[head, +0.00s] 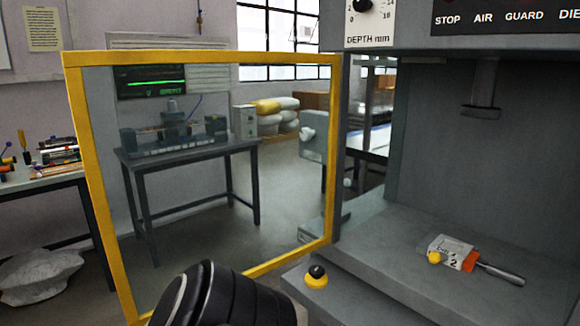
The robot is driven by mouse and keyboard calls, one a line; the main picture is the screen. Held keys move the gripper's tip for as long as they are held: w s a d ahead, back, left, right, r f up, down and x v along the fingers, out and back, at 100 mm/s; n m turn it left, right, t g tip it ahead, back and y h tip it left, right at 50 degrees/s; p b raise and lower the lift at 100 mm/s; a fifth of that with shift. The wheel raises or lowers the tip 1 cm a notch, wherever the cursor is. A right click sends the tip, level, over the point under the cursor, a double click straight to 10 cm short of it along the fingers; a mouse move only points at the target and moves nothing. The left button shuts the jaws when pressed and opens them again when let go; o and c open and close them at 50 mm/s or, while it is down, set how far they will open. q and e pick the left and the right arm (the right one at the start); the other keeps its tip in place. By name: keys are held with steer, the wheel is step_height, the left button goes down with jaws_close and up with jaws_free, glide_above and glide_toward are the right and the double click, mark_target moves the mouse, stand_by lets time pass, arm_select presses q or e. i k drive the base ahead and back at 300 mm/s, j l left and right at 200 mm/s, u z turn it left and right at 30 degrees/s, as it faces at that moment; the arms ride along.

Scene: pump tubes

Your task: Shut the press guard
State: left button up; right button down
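The press guard (90,200) is a clear panel in a yellow frame. It stands open, swung out to the left of the press (440,200). Its right edge is by the press's left front upright. The press opening is uncovered. A dark, rounded part of my own arm shows at the bottom, in front of the guard's lower edge and hiding some of it. I cannot tell whether it touches the frame. Neither of my grippers shows in the head view.
A tool with a metal handle (500,273) and a tagged block (450,250) lie on the press bed (380,232). A yellow-based black button (316,276) sits at the press's front left. A dark bench (190,152) shows through the guard. A cluttered side table (40,180) stands left.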

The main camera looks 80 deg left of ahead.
mark_target(72, 60)
steer(key=k+j, duration=0.15)
steer(key=k, duration=0.2)
steer(key=k+j+u, duration=0.15)
steer(key=k, duration=0.25)
steer(key=k+j+u, duration=0.15)
steer(key=k+j, duration=0.35)
steer(key=j+u, duration=0.1)
steer(key=j, duration=0.3)
steer(key=k+j, duration=0.1)
steer(key=j, duration=0.25)
steer(key=i+j, duration=0.1)
steer(key=j, duration=0.25)
steer(key=i+j+u, duration=0.1)
steer(key=j, duration=0.25)
steer(key=i+j, duration=0.2)
steer(key=j, duration=0.15)
steer(key=j+u, duration=0.05)
